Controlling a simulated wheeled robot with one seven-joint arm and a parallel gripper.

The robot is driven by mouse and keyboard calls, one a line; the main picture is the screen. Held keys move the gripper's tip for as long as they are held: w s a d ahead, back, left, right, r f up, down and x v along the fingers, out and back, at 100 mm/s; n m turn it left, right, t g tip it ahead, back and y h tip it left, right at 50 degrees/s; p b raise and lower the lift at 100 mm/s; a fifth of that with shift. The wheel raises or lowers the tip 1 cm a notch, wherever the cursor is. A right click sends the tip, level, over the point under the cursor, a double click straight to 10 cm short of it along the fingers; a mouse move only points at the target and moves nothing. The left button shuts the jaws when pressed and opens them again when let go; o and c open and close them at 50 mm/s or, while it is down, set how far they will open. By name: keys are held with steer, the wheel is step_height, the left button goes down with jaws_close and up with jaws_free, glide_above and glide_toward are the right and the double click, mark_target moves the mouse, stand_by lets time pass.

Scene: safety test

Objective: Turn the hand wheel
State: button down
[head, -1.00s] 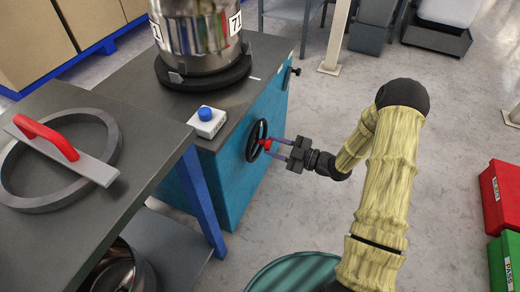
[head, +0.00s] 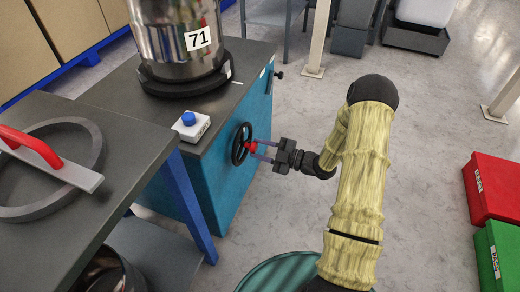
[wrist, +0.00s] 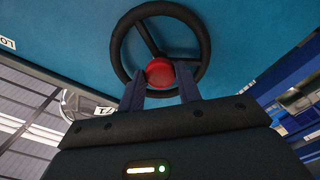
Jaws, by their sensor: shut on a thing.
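The hand wheel (head: 241,143) is a black spoked ring on the side of the blue cabinet (head: 221,185). It has a red knob (head: 252,147), which also shows in the wrist view (wrist: 160,72) in front of the lower part of the wheel (wrist: 203,40). My gripper (head: 257,149) reaches the knob from the right, its two fingers shut on it. In the wrist view the gripper's fingers (wrist: 160,88) stand on either side of the knob, their tips at it.
A metal drum marked 71 (head: 170,45) stands on the cabinet top, near a white box with a blue button (head: 192,125). A dark table (head: 95,200) with a red-handled ring is at left. A green drum (head: 275,275) stands below my arm. Red and green crates (head: 492,190) lie right.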

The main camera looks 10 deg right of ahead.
steer(key=c, duration=1)
jaws_free()
steer(key=shift+o, duration=0.2)
steer(key=p+v, duration=0.6)
steer(key=v, duration=1.1)
steer(key=shift+d, duration=0.2)
